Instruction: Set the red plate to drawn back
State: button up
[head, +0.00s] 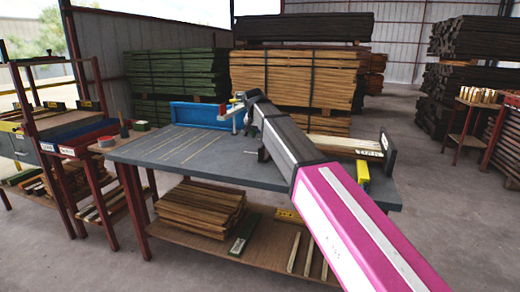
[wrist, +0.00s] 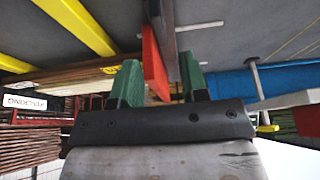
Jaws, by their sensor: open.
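The red plate (wrist: 152,62) shows in the wrist view as a narrow upright strip. A dark grey bar (wrist: 168,38) runs along its right side. My gripper (wrist: 159,72) is open, with its two green fingers on either side of the plate and bar in the picture. Gaps show between the fingers and the plate, and I cannot tell whether anything touches. In the head view my arm reaches over the grey workbench (head: 205,171). There the red plate cannot be made out, and the arm hides much of the middle of the bench.
A blue fence (head: 195,114) stands along the bench's back edge. A dark upright board (head: 388,150) and a yellow block (head: 362,174) are at its right end. A red-framed rack (head: 87,140) stands close on the left. The bench's left half is mostly clear.

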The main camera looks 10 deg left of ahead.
aim_at(261, 146)
jog(key=x, duration=0.9)
jog(key=shift+w+f, duration=0.1)
jog(key=shift+f, duration=0.2)
jog(key=shift+c, duration=0.3)
grip_shut()
jog(key=shift+a, duration=0.1)
